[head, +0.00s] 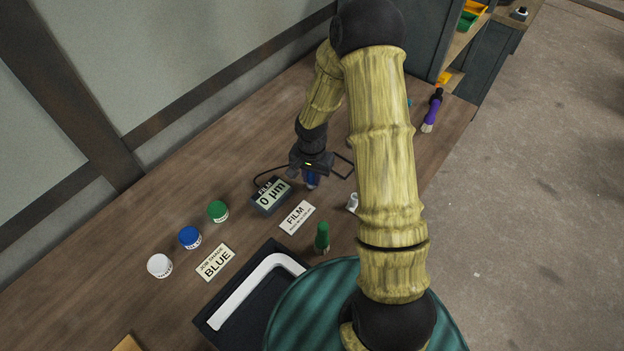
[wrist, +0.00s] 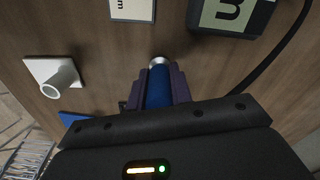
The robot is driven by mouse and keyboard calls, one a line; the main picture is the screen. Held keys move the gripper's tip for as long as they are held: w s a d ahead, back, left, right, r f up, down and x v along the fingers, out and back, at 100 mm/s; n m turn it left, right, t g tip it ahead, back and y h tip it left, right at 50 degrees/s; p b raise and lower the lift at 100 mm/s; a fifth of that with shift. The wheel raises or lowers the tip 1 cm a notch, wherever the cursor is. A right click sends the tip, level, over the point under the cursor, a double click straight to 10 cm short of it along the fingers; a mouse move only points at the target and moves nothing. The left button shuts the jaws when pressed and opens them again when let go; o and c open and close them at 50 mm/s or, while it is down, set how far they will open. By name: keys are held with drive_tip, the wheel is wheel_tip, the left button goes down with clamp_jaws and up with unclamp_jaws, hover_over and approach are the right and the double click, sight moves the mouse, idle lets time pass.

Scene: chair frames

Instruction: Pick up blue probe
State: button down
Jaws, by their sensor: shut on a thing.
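The blue probe (head: 312,180) is a short blue cylinder; the wrist view shows its blue body (wrist: 158,92) and silver tip. My gripper (wrist: 159,78) is shut on it, one dark finger on each side. In the head view my gripper (head: 311,172) is over the table, just right of the gauge. The gauge (head: 271,196) reads "0 µm" and has a black cable; its edge also shows in the wrist view (wrist: 236,18). I cannot tell whether the probe touches the table.
A white holder (head: 353,202) and a green bottle-like item (head: 322,238) stand to the right. A FILM card (head: 297,216), a BLUE card (head: 215,262), several jars and a black tray (head: 226,325) with a white frame piece lie nearer. A brush (head: 432,112) lies at far right.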

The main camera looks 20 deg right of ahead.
drive_tip(key=shift+r, duration=0.1)
wheel_tip(320, 180, up, 10)
drive_tip(key=shift+f+b, duration=0.1)
drive_tip(key=shift+b, duration=0.35)
idle(0.5)
